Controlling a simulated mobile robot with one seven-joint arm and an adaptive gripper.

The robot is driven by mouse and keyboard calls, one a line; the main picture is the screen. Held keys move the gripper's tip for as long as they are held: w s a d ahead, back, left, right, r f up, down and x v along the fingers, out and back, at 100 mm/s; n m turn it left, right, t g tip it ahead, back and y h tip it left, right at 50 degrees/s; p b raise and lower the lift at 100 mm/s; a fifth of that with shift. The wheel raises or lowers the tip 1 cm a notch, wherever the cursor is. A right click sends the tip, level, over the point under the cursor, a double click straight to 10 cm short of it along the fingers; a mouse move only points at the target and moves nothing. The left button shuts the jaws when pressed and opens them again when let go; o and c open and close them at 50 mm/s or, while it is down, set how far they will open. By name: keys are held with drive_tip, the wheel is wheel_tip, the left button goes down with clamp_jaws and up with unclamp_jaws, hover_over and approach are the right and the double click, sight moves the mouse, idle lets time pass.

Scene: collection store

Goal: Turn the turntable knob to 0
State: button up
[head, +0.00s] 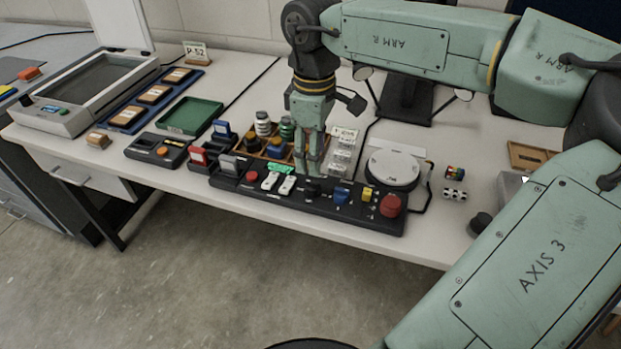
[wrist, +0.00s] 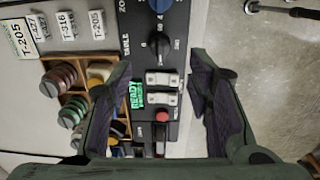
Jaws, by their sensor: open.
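The turntable knob (wrist: 158,46) is a black dial on the dark control panel (head: 225,185), beside the label TABLE in the wrist view. Marks surround it, but I cannot read its setting surely. My gripper (head: 311,172) points down over the panel, with its fingers apart and nothing between them. In the wrist view my gripper (wrist: 161,62) has one finger on each side of the panel's knob and switch row, and the knob lies just ahead of the fingertips. The round white turntable (head: 392,167) stands behind the panel's right part.
A blue knob (wrist: 158,5) labelled ZOOM neighbours the turntable knob. White rocker switches (wrist: 162,79) and a red button (wrist: 162,115) are on its other side. A large red button (head: 390,205) is at the panel's right end. A wooden rack of jars (head: 264,126) stands behind.

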sight(313, 182)
wheel_tip(313, 182, down, 8)
drive_tip(key=shift+a+f+p, duration=0.1)
drive_tip(key=shift+f+p, duration=0.05)
drive_tip(key=shift+p, duration=0.6)
drive_tip(key=shift+c, duration=0.6)
clamp_jaws()
